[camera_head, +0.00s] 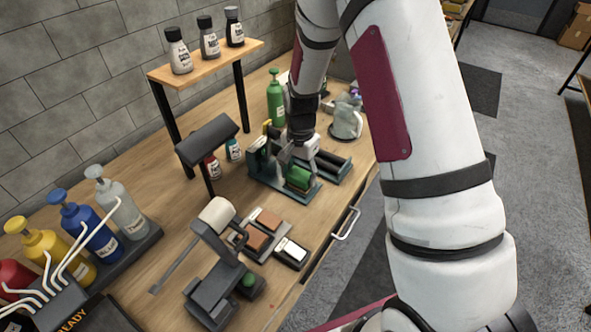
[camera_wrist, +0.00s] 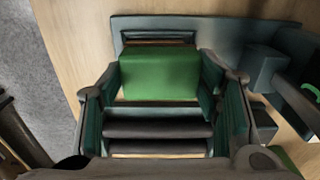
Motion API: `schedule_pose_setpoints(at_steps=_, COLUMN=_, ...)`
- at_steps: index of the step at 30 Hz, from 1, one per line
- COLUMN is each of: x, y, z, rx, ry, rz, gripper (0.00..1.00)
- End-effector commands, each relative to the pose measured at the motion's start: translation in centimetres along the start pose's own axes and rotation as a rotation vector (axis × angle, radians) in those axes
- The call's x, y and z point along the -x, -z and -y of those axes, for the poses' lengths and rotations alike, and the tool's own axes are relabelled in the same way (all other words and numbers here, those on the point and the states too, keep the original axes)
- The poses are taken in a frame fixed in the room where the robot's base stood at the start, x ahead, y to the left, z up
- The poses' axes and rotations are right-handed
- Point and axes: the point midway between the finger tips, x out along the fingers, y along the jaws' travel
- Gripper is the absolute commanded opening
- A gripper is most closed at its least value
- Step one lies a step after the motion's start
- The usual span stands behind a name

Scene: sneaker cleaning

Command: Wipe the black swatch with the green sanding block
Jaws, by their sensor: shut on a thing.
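The green sanding block (camera_head: 299,177) sits in a dark teal rack (camera_head: 268,182) on the wooden bench. My gripper (camera_head: 297,168) reaches down over the rack and is shut on the block. In the wrist view the green block (camera_wrist: 160,74) lies between the two fingers of my gripper (camera_wrist: 163,82), with the rack's rear wall (camera_wrist: 205,25) just behind it. Small swatches lie in front of the rack: two have brown tops (camera_head: 256,239), and one is dark-edged with a white top (camera_head: 291,252). I cannot tell which is the black swatch.
A grey stand with a cream roller (camera_head: 217,214) stands left of the swatches. A dark padded post (camera_head: 207,140) and a green bottle (camera_head: 276,100) stand near the rack. Pump bottles (camera_head: 124,209) line the left. A drawer handle (camera_head: 346,223) is at the bench front.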

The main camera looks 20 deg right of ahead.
Motion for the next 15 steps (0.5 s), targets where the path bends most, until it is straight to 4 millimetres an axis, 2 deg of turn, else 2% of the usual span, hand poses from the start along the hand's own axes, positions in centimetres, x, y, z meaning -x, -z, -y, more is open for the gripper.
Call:
schedule_pose_setpoints(at_steps=1, x=-0.2, y=-0.2, z=-1.0, rx=-0.003, ry=-0.011, rz=0.007, gripper=0.32)
schedule_pose_setpoints(at_steps=2, x=-0.3, y=-0.2, z=-1.2, rx=-0.003, ry=-0.011, rz=0.007, gripper=0.32)
schedule_pose_setpoints(at_steps=3, x=-0.3, y=-0.2, z=-1.6, rx=-0.002, ry=-0.011, rz=0.007, gripper=0.27)
schedule_pose_setpoints(at_steps=6, x=-0.4, y=-0.2, z=-2.1, rx=-0.002, ry=-0.012, rz=0.008, gripper=0.27)
schedule_pose_setpoints(at_steps=15, x=-0.6, y=-0.2, z=-2.3, rx=-0.001, ry=-0.014, rz=0.009, gripper=0.28)
